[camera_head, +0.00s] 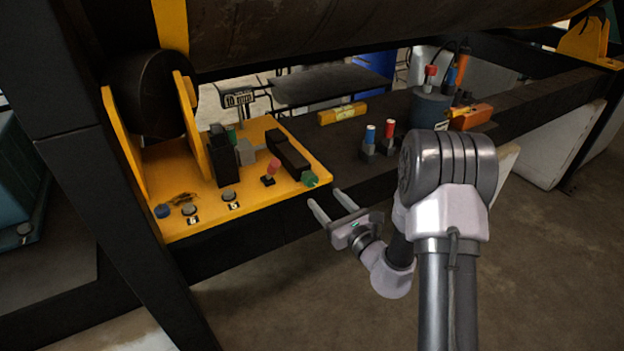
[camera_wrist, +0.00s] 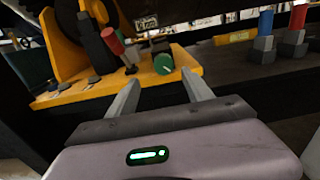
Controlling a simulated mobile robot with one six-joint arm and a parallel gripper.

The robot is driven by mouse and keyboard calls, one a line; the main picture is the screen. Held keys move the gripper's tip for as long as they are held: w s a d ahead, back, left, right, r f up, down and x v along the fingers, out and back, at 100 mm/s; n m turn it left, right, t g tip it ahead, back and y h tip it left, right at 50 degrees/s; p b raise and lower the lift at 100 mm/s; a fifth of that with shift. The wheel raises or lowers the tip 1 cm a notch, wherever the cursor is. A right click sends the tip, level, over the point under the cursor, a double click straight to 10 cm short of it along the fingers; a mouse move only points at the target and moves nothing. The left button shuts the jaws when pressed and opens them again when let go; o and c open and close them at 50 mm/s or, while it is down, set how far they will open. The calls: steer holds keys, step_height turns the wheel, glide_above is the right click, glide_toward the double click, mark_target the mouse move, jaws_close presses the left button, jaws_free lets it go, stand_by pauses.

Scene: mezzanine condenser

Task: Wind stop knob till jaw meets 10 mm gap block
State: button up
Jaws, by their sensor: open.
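The green stop knob (camera_head: 310,179) sits on the near end of a black bar (camera_head: 286,154) on the yellow plate. It also shows in the wrist view (camera_wrist: 163,63), just beyond my fingertips and between their lines. My gripper (camera_head: 326,198) is open and empty, in front of the plate's right edge, apart from the knob; it also shows in the wrist view (camera_wrist: 160,79). A grey block (camera_head: 245,152), possibly the jaw, sits beside a black upright block (camera_head: 223,160). A "10 mm" label (camera_head: 238,100) stands behind; I cannot make out the gap block for certain.
A red-topped lever (camera_head: 271,170) stands close left of the knob. Numbered buttons (camera_head: 190,210) line the plate's front. Blue-topped (camera_head: 369,138) and red-topped (camera_head: 388,135) pieces stand on the dark beam to the right. A yellow level (camera_head: 342,113) lies behind. Space before the beam is clear.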

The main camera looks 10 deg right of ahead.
mark_target(313, 183)
steer(key=x, duration=0.8)
steer(key=shift+w+d+f+p, duration=0.1)
steer(key=shift+w+f+p, duration=0.05)
steer(key=shift+w+p, duration=0.2)
steer(key=shift+w+d+f, duration=0.1)
steer(key=shift+w, duration=0.2)
steer(key=shift+s, duration=0.1)
steer(key=shift+c, duration=0.9)
jaws_close()
steer(key=m+p, duration=0.1)
steer(key=m, duration=0.2)
steer(key=shift+o, duration=0.9)
jaws_free()
